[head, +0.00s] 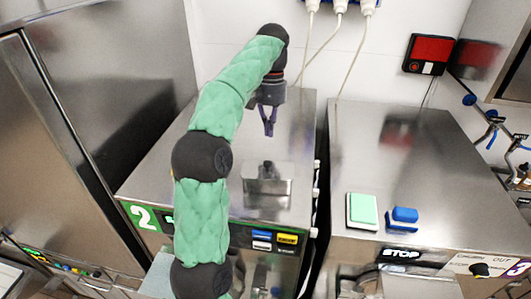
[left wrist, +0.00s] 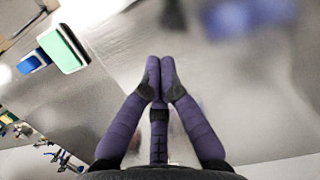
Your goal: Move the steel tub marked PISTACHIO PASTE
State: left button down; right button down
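A small steel tub (head: 268,185) stands on the steel top of the machine marked 2 (head: 225,180). No PISTACHIO PASTE marking is readable on it. My left gripper (head: 269,128) points down above and behind the tub, apart from it. In the left wrist view the purple fingers (left wrist: 160,75) meet at their tips with nothing seen between them. I cannot make out the tub in that view. My right gripper is in neither view.
The machine to the right has a broad clear steel top (head: 405,150). A green-topped block (head: 362,211) and a blue-topped block (head: 403,218) sit at its front edge. Tall steel cabinets (head: 120,90) stand left. A red-and-black wall box (head: 428,54) and hanging cables are behind.

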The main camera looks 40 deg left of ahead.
aim_at(266, 164)
pick_arm(q)
jog(key=s+d, duration=0.1)
jog(key=s, duration=0.2)
jog(key=s+d, duration=0.4)
jog(key=s, duration=0.1)
jog(key=shift+s+d, duration=0.2)
jog(key=shift+s, duration=0.15)
jog(key=shift+w+f, duration=0.1)
jog(key=shift+f, duration=0.8)
jog(key=shift+f, duration=0.1)
